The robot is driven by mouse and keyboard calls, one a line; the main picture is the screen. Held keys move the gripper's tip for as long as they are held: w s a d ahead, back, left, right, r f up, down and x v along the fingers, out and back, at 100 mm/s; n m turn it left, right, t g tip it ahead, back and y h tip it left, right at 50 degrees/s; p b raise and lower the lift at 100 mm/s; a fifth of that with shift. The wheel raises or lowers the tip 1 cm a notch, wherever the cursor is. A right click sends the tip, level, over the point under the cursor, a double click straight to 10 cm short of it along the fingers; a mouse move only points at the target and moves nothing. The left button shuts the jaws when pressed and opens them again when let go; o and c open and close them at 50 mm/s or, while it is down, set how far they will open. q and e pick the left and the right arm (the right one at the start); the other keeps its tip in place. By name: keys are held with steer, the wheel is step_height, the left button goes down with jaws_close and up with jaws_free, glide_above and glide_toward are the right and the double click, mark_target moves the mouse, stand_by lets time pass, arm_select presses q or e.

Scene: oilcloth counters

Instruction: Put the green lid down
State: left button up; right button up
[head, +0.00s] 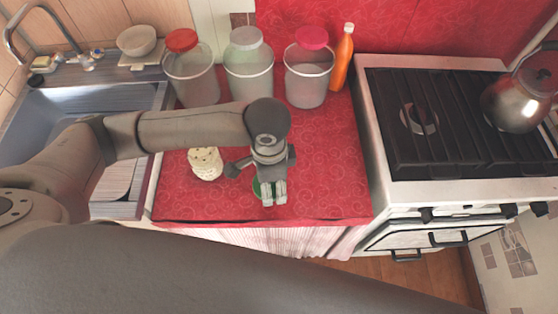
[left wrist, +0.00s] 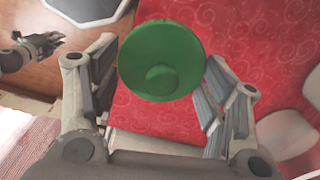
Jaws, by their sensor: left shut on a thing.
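The green lid (head: 257,190) is round and mostly hidden behind my left gripper (head: 272,200) in the head view. In the left wrist view the lid (left wrist: 160,50) sits between the fingers of my left gripper (left wrist: 160,85), its round knob facing the camera. The gripper is shut on it, over the front part of the red counter. I cannot tell whether the lid touches the cloth. My right gripper (left wrist: 32,50) shows small at the left of the left wrist view, over the wooden floor; its jaws are unclear.
A cream patterned jar (head: 205,164) stands left of my left gripper. Canisters with red (head: 181,40), grey (head: 246,38) and pink (head: 312,38) lids and an orange bottle (head: 342,60) stand behind. The sink (head: 60,110) is left, the stove (head: 430,120) right. Red cloth (head: 335,165) is clear right of the gripper.

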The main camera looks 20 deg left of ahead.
arm_select(q)
steer(key=w+a+f, duration=0.1)
steer(key=w+f, duration=0.1)
steer(key=w, duration=0.1)
steer(key=w+f+p, duration=0.1)
steer(key=w+f, duration=0.2)
steer(key=w+a+f, duration=0.1)
steer(key=w+f, duration=0.2)
steer(key=w, duration=0.1)
steer(key=shift+w+a, duration=0.1)
steer(key=shift+a, duration=0.2)
steer(key=shift+w+f, duration=0.15)
steer(key=shift+f, duration=1.65)
steer(key=shift+f, duration=0.15)
steer(key=o, duration=0.8)
step_height(320, 180, up, 12)
steer(key=shift+r, duration=0.2)
